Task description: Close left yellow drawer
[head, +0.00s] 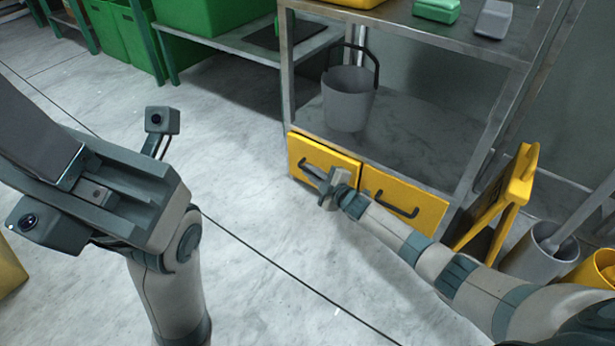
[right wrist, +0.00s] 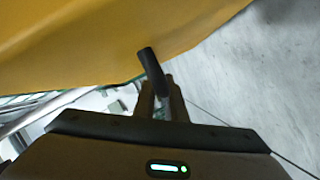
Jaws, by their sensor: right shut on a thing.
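The left yellow drawer (head: 338,166) is at the bottom of the metal rack in the head view. Its front seems to stand slightly proud of the right yellow drawer (head: 425,204), so it looks a little open. My right gripper (head: 324,178) is at its front, shut on the dark drawer handle (head: 306,166). In the right wrist view, the handle (right wrist: 150,65) runs between the fingers, below the yellow drawer front (right wrist: 110,35). My left gripper (head: 95,190) is raised at the left of the head view, away from the drawers; its fingertips are not clear.
A grey bucket (head: 347,100) stands on the rack shelf above the drawers. A yellow folding sign (head: 497,205) and a grey bin (head: 540,252) stand to the right, near my right arm. Marble floor (head: 265,225) is clear in front of the drawers.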

